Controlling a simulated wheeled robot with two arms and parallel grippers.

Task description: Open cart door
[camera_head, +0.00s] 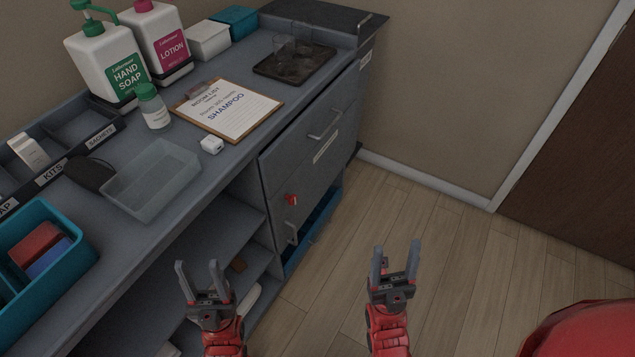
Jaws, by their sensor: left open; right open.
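The grey cart (247,163) runs along the left side of the view. Its front door panel (318,178) is at the far end, right of the open shelves, and looks shut. The door has a small metal handle (291,233) low on its left side and a red latch or knob (291,199) above it. My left gripper (197,266) is open and empty, in front of the open shelves, below and left of the door handle in the picture. My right gripper (396,251) is open and empty over the floor, to the right of the door. Neither touches the cart.
A drawer handle (325,125) sits above the door. The cart top holds a clipboard (229,110), a clear tray (152,180), a dark tray (294,66) with glasses and pump bottles (105,62). Wood floor (440,240) is free to the right. A brown door (590,150) stands far right.

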